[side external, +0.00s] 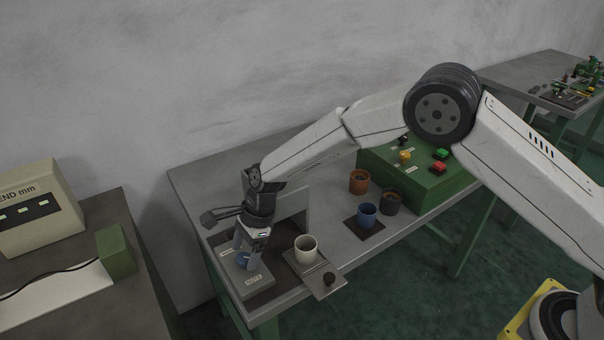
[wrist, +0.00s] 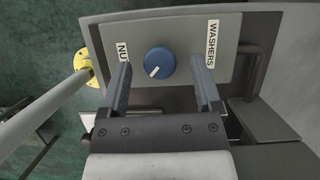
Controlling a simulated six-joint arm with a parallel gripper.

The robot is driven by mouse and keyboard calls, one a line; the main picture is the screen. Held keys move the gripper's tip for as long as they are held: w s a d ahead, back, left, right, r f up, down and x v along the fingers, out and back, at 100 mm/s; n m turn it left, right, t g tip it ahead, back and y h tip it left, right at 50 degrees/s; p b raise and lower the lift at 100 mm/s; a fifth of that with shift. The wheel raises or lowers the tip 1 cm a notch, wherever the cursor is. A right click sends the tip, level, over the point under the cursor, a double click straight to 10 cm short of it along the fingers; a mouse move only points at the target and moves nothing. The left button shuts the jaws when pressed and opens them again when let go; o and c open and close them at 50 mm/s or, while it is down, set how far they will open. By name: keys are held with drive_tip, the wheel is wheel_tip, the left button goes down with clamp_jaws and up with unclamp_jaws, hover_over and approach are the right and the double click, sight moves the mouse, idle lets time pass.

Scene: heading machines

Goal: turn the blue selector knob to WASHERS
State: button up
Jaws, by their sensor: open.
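The blue selector knob (wrist: 160,62) sits on a grey panel (wrist: 187,84) in the wrist view, with its white pointer line aimed to the lower left. The WASHERS label (wrist: 212,43) is right of the knob. A label starting "NU" (wrist: 123,52) is left of it, partly hidden by a finger. My gripper (wrist: 161,75) is open, with one finger on each side of the knob and visible gaps between. In the side external view my gripper (side external: 250,249) points down over the knob (side external: 243,259), which is partly hidden by the fingers.
A cream cup (side external: 306,249) stands on a plate just right of my gripper. Blue (side external: 367,215), orange (side external: 359,182) and dark (side external: 391,203) cups stand further right, before a green box (side external: 428,190) with buttons. A dark lever (side external: 222,215) sticks out left of my wrist.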

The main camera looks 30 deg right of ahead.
drive_tip(key=v, duration=0.7)
drive_tip(key=shift+r, duration=0.15)
drive_tip(key=shift+d, duration=0.1)
wheel_tip(320, 180, up, 5)
drive_tip(key=s+m+t, duration=0.1)
drive_tip(key=m+t, duration=0.1)
drive_tip(key=m, duration=0.2)
drive_tip(key=shift+s+f, duration=0.15)
drive_tip(key=shift+f, duration=2.4)
drive_tip(key=shift+f, duration=0.15)
drive_tip(key=shift+x, duration=3.8)
drive_tip(key=shift+s, duration=0.1)
drive_tip(key=shift+c, duration=0.3)
clamp_jaws()
